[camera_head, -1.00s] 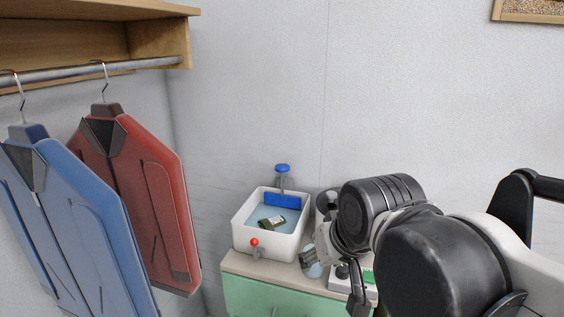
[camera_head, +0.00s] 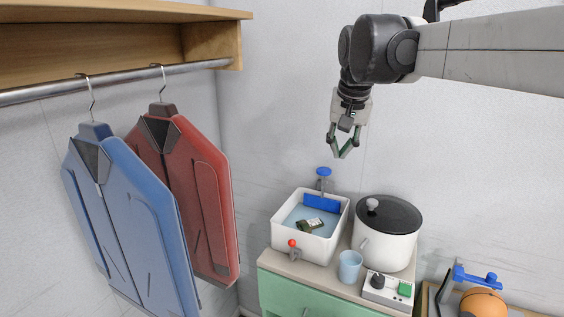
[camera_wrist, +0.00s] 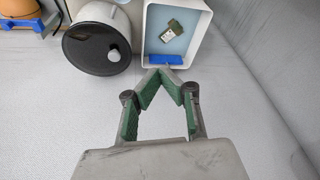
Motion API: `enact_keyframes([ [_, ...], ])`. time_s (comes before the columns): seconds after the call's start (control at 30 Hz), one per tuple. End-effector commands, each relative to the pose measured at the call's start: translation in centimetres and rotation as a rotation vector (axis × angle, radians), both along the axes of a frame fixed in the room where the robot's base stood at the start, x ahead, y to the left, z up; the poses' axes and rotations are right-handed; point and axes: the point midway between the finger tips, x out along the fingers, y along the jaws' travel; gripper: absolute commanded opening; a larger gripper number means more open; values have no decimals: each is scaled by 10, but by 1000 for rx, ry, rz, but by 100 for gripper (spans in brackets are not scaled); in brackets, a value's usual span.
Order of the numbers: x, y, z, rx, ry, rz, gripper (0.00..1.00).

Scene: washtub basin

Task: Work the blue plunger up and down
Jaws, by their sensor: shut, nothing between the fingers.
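The blue plunger (camera_head: 323,171) has a round blue cap on a grey upright stem at the back edge of the white washtub (camera_head: 331,239). A blue panel (camera_head: 322,204) sits below it inside the tub's back wall. The tub holds light blue water and a dark green item with a pale label (camera_head: 310,224). My gripper (camera_head: 343,157) points down above the plunger, empty, with its fingertips together and apart from the cap. In the wrist view, the fingertips (camera_wrist: 160,70) meet just below a blue part (camera_wrist: 165,60) at the tub's edge; they partly hide this area.
A white pot with a black lid (camera_head: 388,230), a blue cup (camera_head: 349,266) and a control box with a green button (camera_head: 387,289) share the counter. A red-knobbed tap (camera_head: 293,244) is on the tub's front. Blue and red jackets (camera_head: 135,215) hang at left.

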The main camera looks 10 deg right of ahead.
Motion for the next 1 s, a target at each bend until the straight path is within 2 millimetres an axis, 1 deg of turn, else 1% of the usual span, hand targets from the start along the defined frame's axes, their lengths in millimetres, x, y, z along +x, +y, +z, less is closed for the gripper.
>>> enact_keyframes([
  [0.03,14,-1,5,4,11,-11,0],
  [0.1,29,-3,10,8,29,-27,0],
  [0.3,72,-8,20,21,76,-72,0],
  [0.47,105,-12,23,30,116,-108,0],
  [0.6,132,-16,23,38,150,-141,0],
  [0.77,161,-20,19,44,188,-178,0],
  [1.0,200,-28,8,53,246,-235,0],
])
